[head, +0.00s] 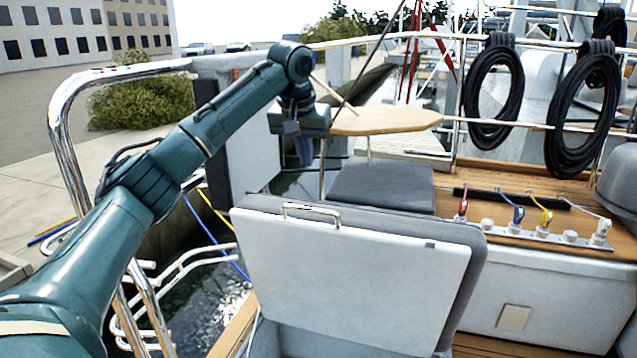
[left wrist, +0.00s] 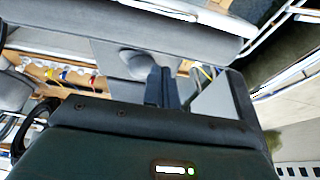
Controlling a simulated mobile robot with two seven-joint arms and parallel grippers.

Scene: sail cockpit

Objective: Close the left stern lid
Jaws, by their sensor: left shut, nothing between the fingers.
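The left stern lid (head: 345,275) stands raised, its white underside facing me and its grey cushion edge behind. A metal handle (head: 311,211) is on its top edge. My left gripper (head: 304,152) is beyond and above the lid, pointing down, shut and empty, apart from the lid in the picture. In the left wrist view its dark fingers (left wrist: 161,87) show close together, with a grey cushioned surface (left wrist: 170,35) past them. My right gripper is in neither view.
A dark grey seat cushion (head: 381,187) and a wooden table (head: 386,121) lie behind the lid. Coiled black ropes (head: 494,92) hang on the rail at right. Rope clutches (head: 518,215) sit on the right bench. A chrome rail (head: 66,140) stands beside my left arm.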

